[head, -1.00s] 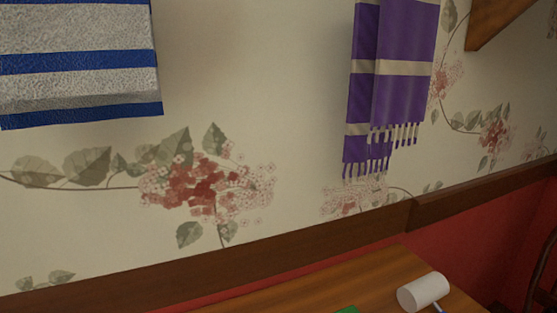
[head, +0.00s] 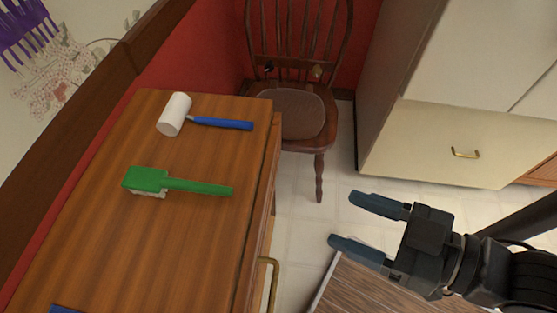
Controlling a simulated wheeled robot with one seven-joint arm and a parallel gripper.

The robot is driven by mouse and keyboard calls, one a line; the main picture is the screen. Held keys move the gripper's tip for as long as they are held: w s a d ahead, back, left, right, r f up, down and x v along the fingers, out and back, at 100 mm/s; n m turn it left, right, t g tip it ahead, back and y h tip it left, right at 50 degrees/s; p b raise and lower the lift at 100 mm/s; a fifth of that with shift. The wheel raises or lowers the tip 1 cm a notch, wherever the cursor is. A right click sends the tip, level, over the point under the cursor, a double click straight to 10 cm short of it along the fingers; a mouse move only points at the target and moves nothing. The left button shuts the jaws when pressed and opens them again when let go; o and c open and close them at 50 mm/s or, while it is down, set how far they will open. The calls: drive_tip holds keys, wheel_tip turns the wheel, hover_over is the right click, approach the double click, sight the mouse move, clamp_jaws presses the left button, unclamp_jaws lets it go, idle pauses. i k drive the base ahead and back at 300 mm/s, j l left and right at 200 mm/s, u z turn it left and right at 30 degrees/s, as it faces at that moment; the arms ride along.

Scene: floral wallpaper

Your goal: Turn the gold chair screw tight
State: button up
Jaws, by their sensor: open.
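A brown wooden chair (head: 290,112) with a spindle back stands behind the wooden counter's far end. A small gold-coloured piece, which looks like the gold screw (head: 317,72), sits low on the right part of its back. A darker small knob (head: 268,67) sits on the left part. Both are too small to tell how far in they are. My gripper (head: 344,219) is at the right, in front of and below the chair in the picture, well apart from it. Its two dark blue fingers are spread and empty.
The wooden counter (head: 90,240) on the left holds a white-headed mallet (head: 174,114) with a blue handle and a green brush (head: 150,180). A cream cabinet (head: 430,140) stands right of the chair. Pale tiled floor (head: 300,225) shows between counter and cabinet.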

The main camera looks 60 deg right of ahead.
sight(316, 72)
drive_tip(key=z, duration=1.35)
drive_tip(key=i+l+u, duration=0.15)
drive_tip(key=l, duration=0.25)
drive_tip(key=i+l+u, duration=0.15)
drive_tip(key=l, duration=0.25)
